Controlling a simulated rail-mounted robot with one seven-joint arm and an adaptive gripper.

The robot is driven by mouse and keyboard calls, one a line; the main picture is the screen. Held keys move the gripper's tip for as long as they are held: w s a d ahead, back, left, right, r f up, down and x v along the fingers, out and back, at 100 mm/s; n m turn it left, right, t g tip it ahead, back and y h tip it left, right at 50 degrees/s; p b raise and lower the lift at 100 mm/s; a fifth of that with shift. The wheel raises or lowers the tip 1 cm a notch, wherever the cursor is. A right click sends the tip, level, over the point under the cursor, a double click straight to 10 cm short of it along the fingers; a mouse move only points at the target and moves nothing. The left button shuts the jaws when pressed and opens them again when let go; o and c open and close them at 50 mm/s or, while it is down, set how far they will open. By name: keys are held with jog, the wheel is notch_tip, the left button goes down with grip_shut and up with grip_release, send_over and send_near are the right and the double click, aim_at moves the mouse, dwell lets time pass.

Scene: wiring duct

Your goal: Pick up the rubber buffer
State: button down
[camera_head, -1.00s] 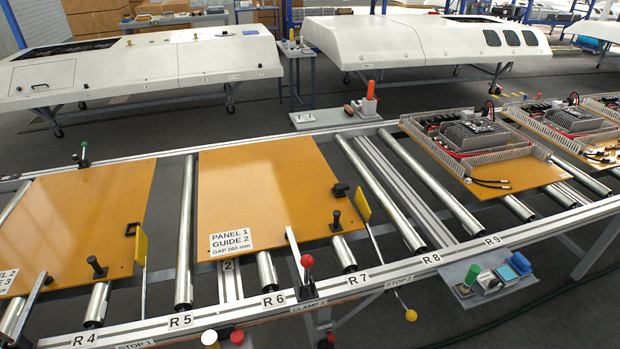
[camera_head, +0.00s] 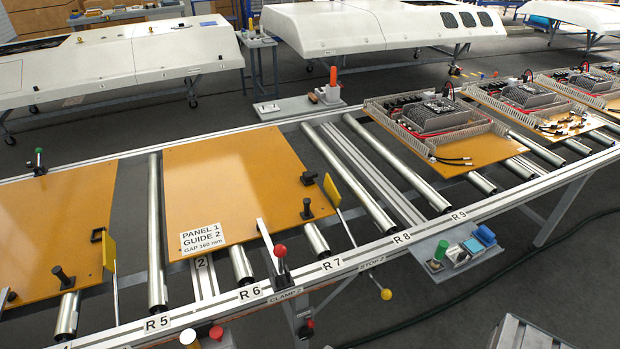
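Nothing in view can be surely told as the rubber buffer. A small upright black post with a round top (camera_head: 307,208) stands on the front right part of the orange panel labelled PANEL 1 GUIDE 2 (camera_head: 225,175). A similar black post (camera_head: 63,277) stands near the front edge of the left orange panel (camera_head: 50,215). A black block-like part (camera_head: 309,178) sits at the right edge of the middle panel, by a yellow stop plate (camera_head: 332,190). My gripper is not in view.
The roller conveyor's front rail (camera_head: 330,264) carries a red-knobbed clamp lever (camera_head: 280,251). A grey side shelf (camera_head: 455,250) holds green, white and blue items. A back shelf (camera_head: 300,106) holds an orange-handled tool. Panels with electronics (camera_head: 440,125) stand right. Rollers between R7 and R9 are bare.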

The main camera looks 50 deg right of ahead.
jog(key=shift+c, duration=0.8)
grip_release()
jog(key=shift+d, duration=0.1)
